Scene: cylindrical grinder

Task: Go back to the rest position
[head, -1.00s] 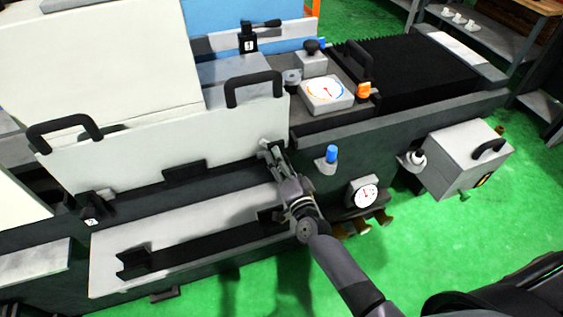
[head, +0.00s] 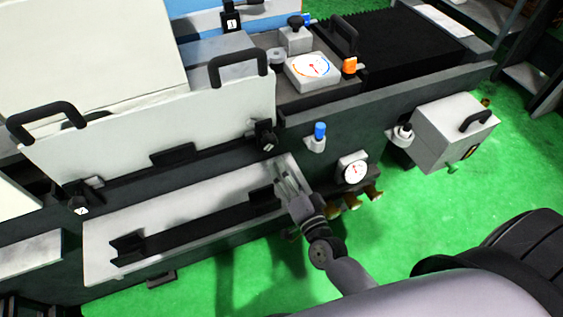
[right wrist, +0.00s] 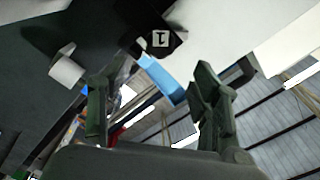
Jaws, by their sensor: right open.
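My right gripper (head: 287,182) is in front of the grinder, over the right end of the pale shelf (head: 110,250) with the black bar. In the right wrist view its two fingers (right wrist: 155,110) stand apart with nothing between them. The grinder's white guard panel (head: 150,130) with two black handles stands behind it. A black latch marked 1 (head: 265,136) sits at the panel's lower right corner, just beyond the gripper, and shows near the top of the wrist view (right wrist: 160,40). The gripper is apart from it. My left gripper is not in view.
A blue-topped knob (head: 319,132) and a round gauge (head: 354,170) are on the machine front right of the gripper. Brass knobs (head: 352,202) stick out below the gauge. A grey box (head: 450,135) juts out farther right. The green floor (head: 410,215) is clear in front.

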